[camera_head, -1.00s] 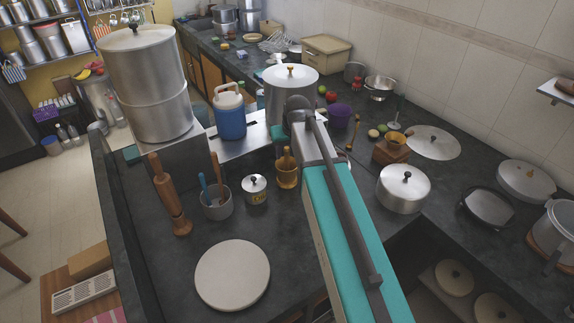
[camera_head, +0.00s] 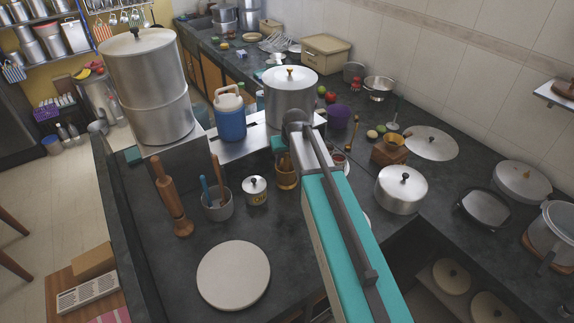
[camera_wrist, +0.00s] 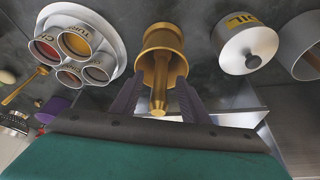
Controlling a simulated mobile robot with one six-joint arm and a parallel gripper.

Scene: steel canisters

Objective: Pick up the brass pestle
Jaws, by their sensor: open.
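The brass pestle (camera_wrist: 159,92) stands in a brass mortar (camera_wrist: 163,42) in the wrist view, its handle pointing towards my gripper. My gripper (camera_wrist: 160,82) is open, with one dark finger on each side of the pestle handle. The fingers look apart from the handle, though I cannot tell how deep they reach around it. In the head view the mortar (camera_head: 287,180) stands on the dark counter, and my arm and gripper hide part of it and most of the pestle.
A lidded oil pot (camera_wrist: 247,45) stands close on one side of the mortar. A round tray of spice cups (camera_wrist: 108,22) is on the other. A grey holder of utensils (camera_head: 217,206), a wooden rolling pin (camera_head: 172,195) and a blue jug (camera_head: 230,118) stand nearby. A round board (camera_head: 233,275) lies in front.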

